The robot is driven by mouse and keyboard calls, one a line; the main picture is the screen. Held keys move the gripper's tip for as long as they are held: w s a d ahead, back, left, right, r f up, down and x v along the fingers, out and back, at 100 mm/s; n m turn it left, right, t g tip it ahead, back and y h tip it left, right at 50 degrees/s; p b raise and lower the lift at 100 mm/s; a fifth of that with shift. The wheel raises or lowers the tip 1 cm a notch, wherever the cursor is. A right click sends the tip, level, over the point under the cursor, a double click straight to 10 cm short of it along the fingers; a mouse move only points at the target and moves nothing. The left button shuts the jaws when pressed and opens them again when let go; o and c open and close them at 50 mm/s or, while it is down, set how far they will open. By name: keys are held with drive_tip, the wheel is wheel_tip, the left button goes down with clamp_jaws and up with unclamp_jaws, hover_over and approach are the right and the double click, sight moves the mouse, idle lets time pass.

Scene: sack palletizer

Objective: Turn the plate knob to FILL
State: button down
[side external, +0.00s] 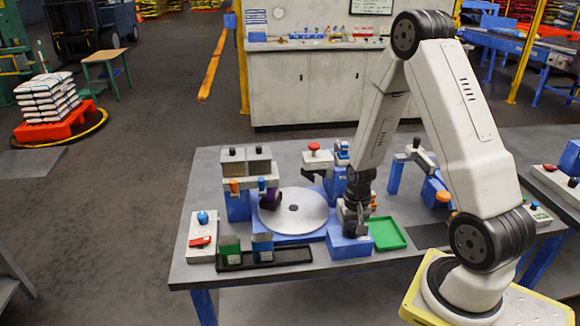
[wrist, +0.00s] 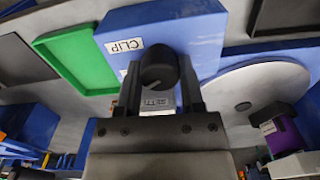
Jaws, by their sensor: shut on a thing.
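In the side view, my gripper (side external: 354,218) points down over a blue box (side external: 348,248) near the table's front edge. The wrist view shows the same box (wrist: 195,30), with a round black knob (wrist: 158,66) on it. My gripper (wrist: 160,82) is shut on the knob, one finger on each side. A white label reading CLIP (wrist: 124,45) is beside the knob. Another label (wrist: 155,101) shows between the fingers, too small and partly covered to read. The knob's pointing direction is not clear. In the side view my gripper hides the knob.
A green tray (side external: 388,233) lies right of the box, and a grey round plate (side external: 293,210) lies left of it. A station with purple and orange parts (side external: 250,185) stands beyond the plate. A black tray (side external: 290,256) with small green and blue containers is at the front left.

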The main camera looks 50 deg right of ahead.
sight(353, 227)
idle(0.4)
drive_tip(key=shift+c, duration=1.1)
unclamp_jaws()
drive_tip(key=shift+r, duration=0.2)
drive_tip(key=shift+r, duration=3.75)
